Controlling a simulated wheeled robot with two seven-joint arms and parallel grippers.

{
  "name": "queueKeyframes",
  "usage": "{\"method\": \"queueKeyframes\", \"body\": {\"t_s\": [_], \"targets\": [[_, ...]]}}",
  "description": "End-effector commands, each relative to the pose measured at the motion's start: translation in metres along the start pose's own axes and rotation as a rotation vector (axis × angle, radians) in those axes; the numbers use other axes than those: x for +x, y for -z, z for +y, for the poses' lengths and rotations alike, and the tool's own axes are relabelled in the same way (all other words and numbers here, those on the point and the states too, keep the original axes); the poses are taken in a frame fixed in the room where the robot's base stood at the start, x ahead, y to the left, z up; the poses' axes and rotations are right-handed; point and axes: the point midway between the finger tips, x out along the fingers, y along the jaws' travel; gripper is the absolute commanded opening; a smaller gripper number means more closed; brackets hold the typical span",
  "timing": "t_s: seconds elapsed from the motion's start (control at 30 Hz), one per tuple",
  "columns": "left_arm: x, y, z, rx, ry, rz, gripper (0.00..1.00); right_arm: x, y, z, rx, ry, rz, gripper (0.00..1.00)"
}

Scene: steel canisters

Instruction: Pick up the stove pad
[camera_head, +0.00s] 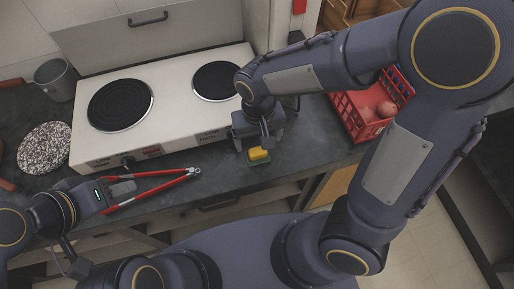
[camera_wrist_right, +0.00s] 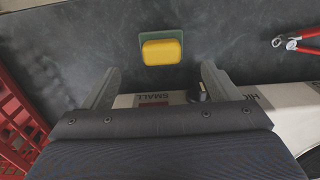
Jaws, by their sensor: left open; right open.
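A small yellow block on a green base, which I take for the stove pad (camera_head: 259,154), lies on the dark counter in front of the stove. It also shows in the right wrist view (camera_wrist_right: 162,52), upper middle. My right gripper (camera_head: 256,142) is just above it, open and empty. In the right wrist view its two fingers (camera_wrist_right: 160,76) are apart, and the pad lies ahead of them, not between them. My left gripper (camera_head: 122,190) is at the left front of the counter, open, by the handles of red-handled pliers (camera_head: 158,182); whether it touches them is unclear.
A white two-burner stove (camera_head: 165,100) stands behind. A red basket (camera_head: 350,118) with round reddish items stands to the right, partly behind my right arm. A speckled round mat (camera_head: 44,147) and a grey pot (camera_head: 55,80) are at the left. Counter around the pad is clear.

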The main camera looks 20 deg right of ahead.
Motion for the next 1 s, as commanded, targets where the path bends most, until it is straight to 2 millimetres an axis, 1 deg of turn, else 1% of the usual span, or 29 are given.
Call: {"method": "queueKeyframes", "body": {"t_s": [0.03,0.17,0.3,0.4,0.5,0.7,0.77,1.0], "targets": [[0.001,-0.001,-0.001,0.0,0.0,0.0,0.41,0.007,-0.001,0.0,0.0,-0.001,-0.003,0.82],[0.001,-0.001,-0.001,0.0,0.0,0.0,0.41,0.022,-0.002,-0.001,0.0,-0.002,-0.004,0.82],[0.002,-0.001,-0.001,0.0,0.0,0.0,0.41,0.045,-0.004,-0.002,0.0,-0.003,-0.005,0.82],[0.003,-0.002,-0.001,0.0,0.0,0.0,0.41,0.056,-0.004,-0.002,0.001,-0.001,-0.002,0.82],[0.003,-0.002,-0.002,0.0,0.0,0.0,0.41,0.061,-0.004,-0.002,0.0,0.0,-0.001,0.82],[0.003,-0.002,-0.001,0.0,0.0,0.0,0.41,0.06,-0.003,-0.003,0.0,0.002,0.0,0.82],[0.003,-0.002,-0.001,0.0,0.0,0.0,0.41,0.06,-0.003,-0.003,0.0,0.002,0.0,0.75],[0.003,-0.002,-0.001,0.0,0.0,0.0,0.41,0.06,-0.003,-0.003,0.0,0.002,0.0,0.44]]}}
